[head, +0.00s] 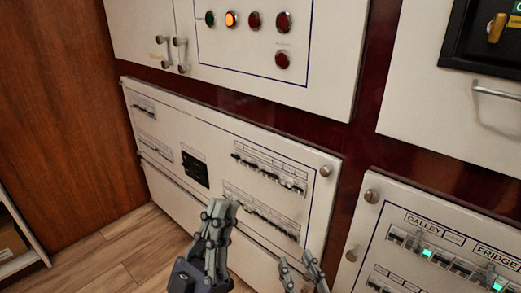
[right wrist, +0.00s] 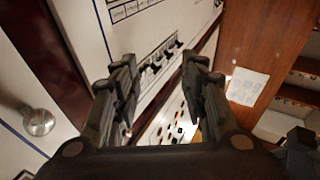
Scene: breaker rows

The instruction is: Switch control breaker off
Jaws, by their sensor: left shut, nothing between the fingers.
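A white breaker panel (head: 165,112) fills the middle of the head view, with an upper breaker row (head: 270,172) and a lower breaker row (head: 262,212). The labels are too small to read, so I cannot tell which switch is the control breaker. My left gripper (head: 220,212) is shut and empty, in front of the left end of the lower row and hiding part of it. My right gripper (head: 303,268) is open at the panel's lower right. In the right wrist view, a breaker row (right wrist: 160,62) shows between its spread fingers.
A panel labelled GALLEY and FRIDGE (head: 440,225) with green-lit switches is at the right. Above is a cabinet with indicator lights (head: 230,18) and handles (head: 181,55). Round knobs (head: 326,170) stick out at panel edges. Wood floor (head: 110,260) is clear at lower left.

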